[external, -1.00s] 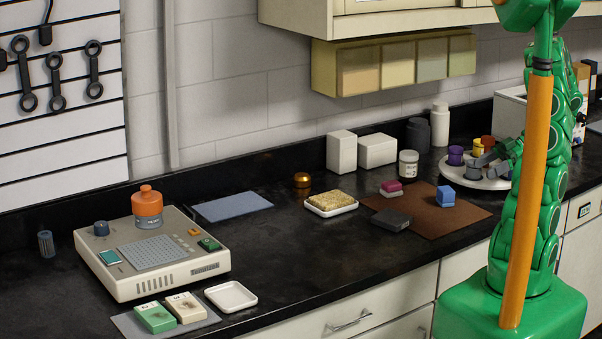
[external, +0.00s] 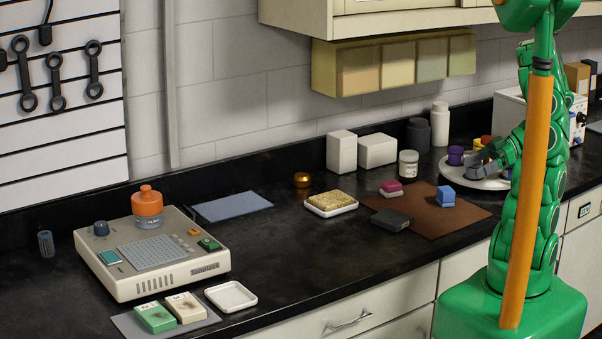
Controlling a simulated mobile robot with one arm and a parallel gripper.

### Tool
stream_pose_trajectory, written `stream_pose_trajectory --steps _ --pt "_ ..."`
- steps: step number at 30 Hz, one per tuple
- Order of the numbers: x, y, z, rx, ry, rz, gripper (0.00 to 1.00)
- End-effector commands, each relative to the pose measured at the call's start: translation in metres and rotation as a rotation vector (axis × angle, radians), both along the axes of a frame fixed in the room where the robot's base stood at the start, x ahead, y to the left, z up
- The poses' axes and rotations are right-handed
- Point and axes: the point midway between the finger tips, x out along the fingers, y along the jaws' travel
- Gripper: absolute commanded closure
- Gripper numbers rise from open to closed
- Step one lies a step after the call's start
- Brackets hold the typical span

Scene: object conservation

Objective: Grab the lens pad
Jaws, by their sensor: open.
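No label marks a lens pad, so I cannot tell for certain which item it is. Small blocks lie on the brown mat (external: 455,222): a pink-and-white one (external: 391,188), a blue one (external: 446,195) and a flat dark grey one (external: 391,220). A flat blue-grey cloth (external: 232,207) lies farther left.
Small purple (external: 456,155) and yellow pots stand on the round tray. A white jar (external: 408,163) and white boxes (external: 377,150) stand at the back. A sponge in a white dish (external: 331,204) sits mid-counter. A beige device (external: 152,258) is at left. The front middle counter is clear.

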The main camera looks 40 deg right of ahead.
Motion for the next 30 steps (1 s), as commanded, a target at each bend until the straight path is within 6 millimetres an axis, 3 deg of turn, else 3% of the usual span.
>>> stream_pose_trajectory --steps 6,12,18,30 --pt "0.064 0.054 -0.008 -0.033 0.027 -0.058 0.17" --pt "0.105 0.089 -0.015 -0.067 0.041 -0.131 0.17" --pt "0.122 0.103 -0.019 -0.09 0.046 -0.171 0.17" --pt "0.134 0.122 -0.03 -0.088 0.047 -0.174 0.17"
